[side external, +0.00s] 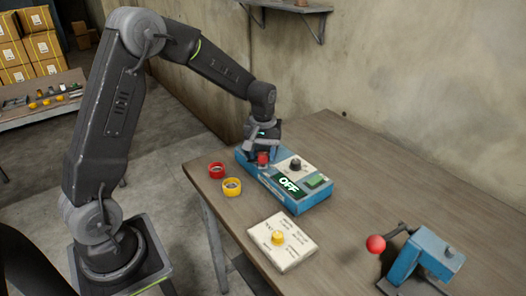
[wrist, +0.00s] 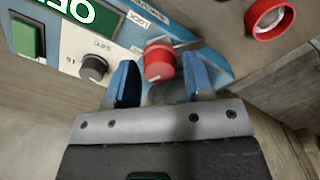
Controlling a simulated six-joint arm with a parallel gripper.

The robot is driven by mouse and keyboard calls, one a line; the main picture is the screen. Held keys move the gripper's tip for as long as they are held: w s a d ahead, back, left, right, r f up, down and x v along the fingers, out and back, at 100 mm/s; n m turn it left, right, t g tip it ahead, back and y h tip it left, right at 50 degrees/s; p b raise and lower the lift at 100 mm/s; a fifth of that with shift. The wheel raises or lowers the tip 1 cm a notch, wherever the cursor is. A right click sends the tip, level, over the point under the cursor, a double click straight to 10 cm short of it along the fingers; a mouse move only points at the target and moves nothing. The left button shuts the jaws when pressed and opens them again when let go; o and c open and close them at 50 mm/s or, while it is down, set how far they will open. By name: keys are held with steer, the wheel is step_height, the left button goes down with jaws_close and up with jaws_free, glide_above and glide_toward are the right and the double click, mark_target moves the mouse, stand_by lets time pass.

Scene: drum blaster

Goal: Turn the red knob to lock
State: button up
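The red knob (wrist: 159,64) sits on the blue control box (side external: 311,201), near the printed word LOCK in the wrist view. In the side external view the red knob (side external: 263,158) is at the box's upper left end, right below my gripper. My gripper (wrist: 162,82) is open, with one blue finger on each side of the knob. Gaps show between the fingers and the knob in the wrist view. The box's display (side external: 289,185) reads OFF.
The box also has a black knob (wrist: 94,67) and a green button (wrist: 27,38). A red ring (side external: 216,170) and a yellow ring (side external: 232,187) lie left of it. A white panel with a yellow knob (side external: 278,238) and a blue lever device (side external: 425,262) stand nearer the front.

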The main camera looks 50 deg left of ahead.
steer(key=c, duration=0.7)
steer(key=shift+m, duration=0.3)
steer(key=m, duration=0.3)
steer(key=shift+m, duration=0.3)
steer(key=m, duration=0.4)
steer(key=shift+m, duration=0.3)
steer(key=m, duration=0.4)
steer(key=shift+m, duration=2.5)
